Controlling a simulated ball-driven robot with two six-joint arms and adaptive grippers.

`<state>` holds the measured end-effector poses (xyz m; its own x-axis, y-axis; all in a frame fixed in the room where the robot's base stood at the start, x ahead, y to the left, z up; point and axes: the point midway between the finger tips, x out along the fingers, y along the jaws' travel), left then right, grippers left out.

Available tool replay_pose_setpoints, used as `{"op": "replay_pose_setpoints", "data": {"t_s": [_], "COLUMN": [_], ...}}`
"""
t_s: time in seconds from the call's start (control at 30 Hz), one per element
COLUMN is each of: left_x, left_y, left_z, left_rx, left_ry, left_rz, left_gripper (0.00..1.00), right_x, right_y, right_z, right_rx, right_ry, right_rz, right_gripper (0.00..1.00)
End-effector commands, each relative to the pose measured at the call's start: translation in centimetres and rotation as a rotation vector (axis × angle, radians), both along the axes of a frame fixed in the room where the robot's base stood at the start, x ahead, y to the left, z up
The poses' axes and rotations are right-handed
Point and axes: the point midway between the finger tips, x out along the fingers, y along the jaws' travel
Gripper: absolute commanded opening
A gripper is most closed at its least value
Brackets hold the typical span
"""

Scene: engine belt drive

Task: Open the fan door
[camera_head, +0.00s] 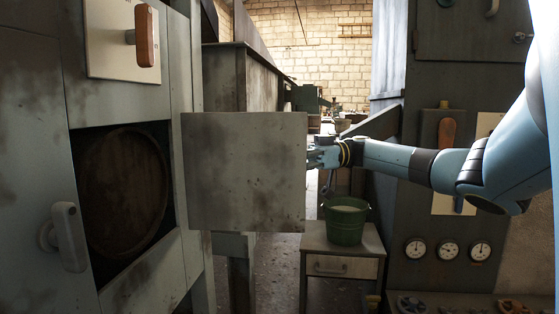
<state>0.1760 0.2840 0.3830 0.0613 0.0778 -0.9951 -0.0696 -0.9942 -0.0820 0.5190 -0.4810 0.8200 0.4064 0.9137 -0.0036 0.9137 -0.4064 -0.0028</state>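The fan door (244,171), a worn grey square panel, stands swung out from the left cabinet (150,280). It leaves a square opening with a dark round disc (122,192) inside. My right gripper (319,158) is at the door's right edge, with its arm reaching in from the right. Its fingertips are partly hidden at that edge, so I cannot tell whether they touch the door or are open or shut. My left gripper is out of view.
A green bucket (345,222) stands on a small table (341,266) just behind and right of the door. A grey handle (66,236) and an orange-handled switch (144,36) are on the left cabinet. A panel with gauges (448,250) stands at right.

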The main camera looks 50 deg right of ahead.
Motion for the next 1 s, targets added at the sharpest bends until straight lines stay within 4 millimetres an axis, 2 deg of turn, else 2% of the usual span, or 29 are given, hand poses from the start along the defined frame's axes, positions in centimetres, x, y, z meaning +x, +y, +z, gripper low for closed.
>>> {"op": "replay_pose_setpoints", "data": {"t_s": [0.23,0.37,0.47,0.7,0.8,1.0], "left_x": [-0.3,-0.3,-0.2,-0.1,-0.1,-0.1], "left_y": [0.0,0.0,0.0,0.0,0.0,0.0], "left_z": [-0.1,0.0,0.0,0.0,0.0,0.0], "left_rx": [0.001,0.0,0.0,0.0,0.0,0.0], "left_ry": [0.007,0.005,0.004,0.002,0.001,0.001], "left_rz": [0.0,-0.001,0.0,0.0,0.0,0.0], "left_gripper": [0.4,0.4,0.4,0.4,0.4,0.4], "right_x": [0.0,-0.3,-1.0,-3.2,-4.0,-4.7], "right_y": [0.1,-0.7,-2.3,-7.6,-9.1,-10.7], "right_z": [0.1,0.1,0.1,0.2,0.2,0.1], "right_rx": [0.003,0.002,0.001,0.003,0.005,0.002], "right_ry": [-0.003,-0.003,-0.003,-0.005,-0.006,-0.004], "right_rz": [0.002,0.001,-0.002,-0.006,-0.005,-0.005], "right_gripper": [0.27,0.27,0.27,0.27,0.27,0.27]}}
